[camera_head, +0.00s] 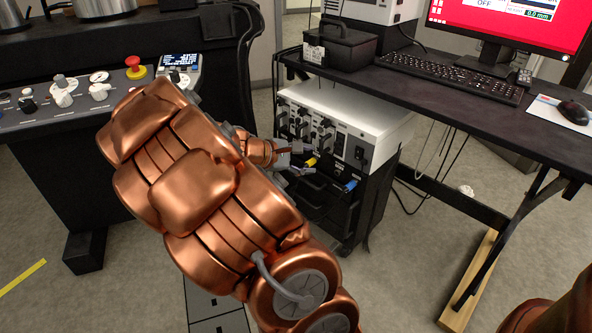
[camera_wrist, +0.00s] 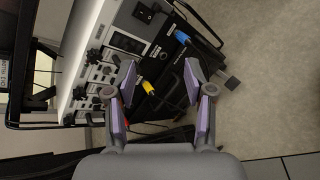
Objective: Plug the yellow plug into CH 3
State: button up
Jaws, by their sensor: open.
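The yellow plug (camera_head: 311,161) sits low on the front of the instrument rack, just past my fingertips in the head view. In the wrist view the yellow plug (camera_wrist: 147,87) lies between my open fingers, nearer the left one, and I see no contact. My gripper (camera_head: 294,158) is open and empty in front of the rack; its fingers also show in the wrist view (camera_wrist: 160,82). The white-topped unit (camera_head: 345,108) carries a row of black connectors (camera_head: 309,127) on its front. The CH 3 label is too small to read, so I cannot tell which position it is.
A blue plug (camera_head: 350,185) sits right of the yellow one, also seen in the wrist view (camera_wrist: 182,37). A black desk (camera_head: 455,90) with keyboard (camera_head: 450,78) stands above and right. A control console (camera_head: 75,100) stands left. The floor (camera_head: 400,260) front right is clear.

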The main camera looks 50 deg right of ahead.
jog(key=w+d+f+n+t+h+b, duration=0.1)
jog(key=w+d+f+n+h, duration=0.1)
jog(key=w+d+f+n, duration=0.5)
jog(key=n+t+b, duration=0.1)
jog(key=n+t, duration=0.2)
send_near(308, 163)
jog(key=x, duration=0.3)
jog(key=b+x, duration=0.2)
jog(key=x, duration=0.4)
jog(key=shift+a+f, duration=0.1)
jog(key=shift+f, duration=0.05)
jog(key=shift+x, duration=0.85)
jog(key=shift+c, duration=0.4)
grip_shut()
